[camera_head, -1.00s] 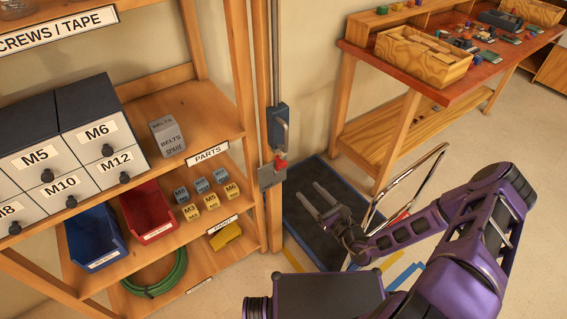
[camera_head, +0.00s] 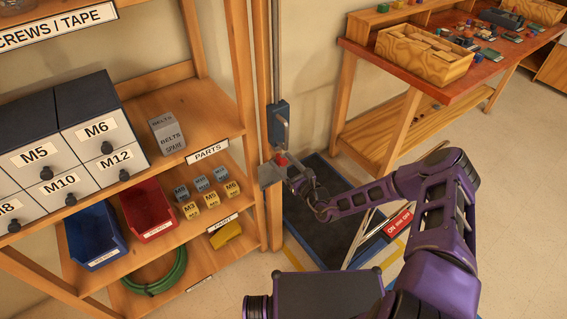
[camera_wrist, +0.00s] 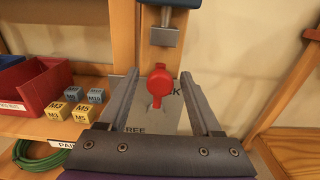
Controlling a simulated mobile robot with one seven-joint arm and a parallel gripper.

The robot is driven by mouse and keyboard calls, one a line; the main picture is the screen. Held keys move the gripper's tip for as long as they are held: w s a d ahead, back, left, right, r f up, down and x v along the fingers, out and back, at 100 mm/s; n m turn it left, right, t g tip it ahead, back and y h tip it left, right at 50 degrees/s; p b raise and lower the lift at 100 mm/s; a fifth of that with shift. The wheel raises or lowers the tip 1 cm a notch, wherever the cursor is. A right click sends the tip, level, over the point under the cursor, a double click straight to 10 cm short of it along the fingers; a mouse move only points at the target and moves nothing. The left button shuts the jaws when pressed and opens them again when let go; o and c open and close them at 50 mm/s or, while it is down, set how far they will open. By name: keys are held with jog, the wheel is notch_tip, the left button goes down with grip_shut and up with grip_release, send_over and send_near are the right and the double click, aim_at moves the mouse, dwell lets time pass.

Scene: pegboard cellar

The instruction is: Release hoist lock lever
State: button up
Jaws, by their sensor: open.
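The red lever (camera_head: 281,160) sits on a grey metal plate (camera_head: 268,175) on the post beside the shelf. Lettering on the plate is partly covered; "K" and "REE" show. My gripper (camera_head: 286,174) is open at the plate. In the wrist view the fingers of my gripper (camera_wrist: 159,75) stand on either side of the lever, with gaps on both sides.
A blue hoist bracket (camera_head: 278,122) with a metal handle is just above the lever. Shelves with a red bin (camera_head: 150,212) and labelled cubes (camera_head: 209,200) stand close at left. A dark blue-edged platform (camera_head: 305,235) lies below. A workbench (camera_head: 440,85) stands at right.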

grip_shut()
dwell(1.4)
